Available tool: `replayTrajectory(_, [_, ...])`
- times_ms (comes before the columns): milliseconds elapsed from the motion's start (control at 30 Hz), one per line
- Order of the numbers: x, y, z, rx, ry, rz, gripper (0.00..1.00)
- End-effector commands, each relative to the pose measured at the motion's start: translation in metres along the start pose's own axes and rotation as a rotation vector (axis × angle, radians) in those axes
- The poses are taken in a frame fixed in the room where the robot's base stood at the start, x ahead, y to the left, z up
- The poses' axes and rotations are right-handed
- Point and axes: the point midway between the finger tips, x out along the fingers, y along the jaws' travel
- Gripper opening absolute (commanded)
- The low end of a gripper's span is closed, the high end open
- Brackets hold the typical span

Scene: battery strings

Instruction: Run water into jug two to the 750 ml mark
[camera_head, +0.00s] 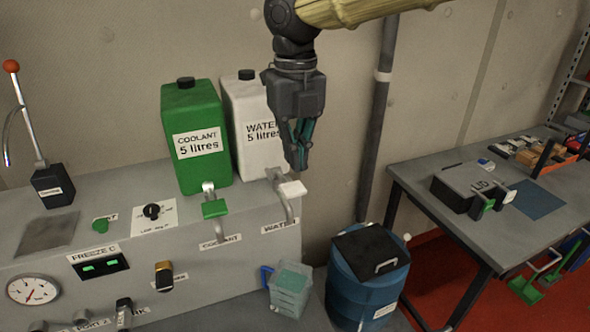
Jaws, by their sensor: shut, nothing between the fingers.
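My gripper (302,160) is shut and empty. It points down just above the white water tap lever (292,188), with a small gap seeming to lie between them. The white water tank (246,105), labelled "WATER 5 litres", stands behind the gripper and is partly hidden by it. The water spout (289,212) curves down over the bench's front face. A clear jug (290,292) with a blue handle stands below it, upright. I cannot read a number, marks or a water level on the jug. No stream of water shows.
The green coolant tank (194,140) and its green tap lever (214,208) are close on the left. A blue drum (366,285) with a black lid stands right of the jug. A grey table (420,180) with a lidded box is at the right. Green-handled items (528,288) sit at lower right.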

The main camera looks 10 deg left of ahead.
Motion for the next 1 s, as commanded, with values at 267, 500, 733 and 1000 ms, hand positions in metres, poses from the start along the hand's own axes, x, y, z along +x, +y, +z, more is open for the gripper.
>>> replayTrajectory(267, [0.037, 0.0, -0.001, -0.002, 0.003, -0.001, 0.0])
replayTrajectory(500, [0.052, 0.0, -0.001, 0.0, 0.001, 0.0, 0.0])
replayTrajectory(733, [0.054, 0.0, -0.001, 0.0, 0.0, 0.0, 0.0])
replayTrajectory(1000, [0.059, 0.004, 0.001, -0.008, -0.028, -0.001, 0.0])
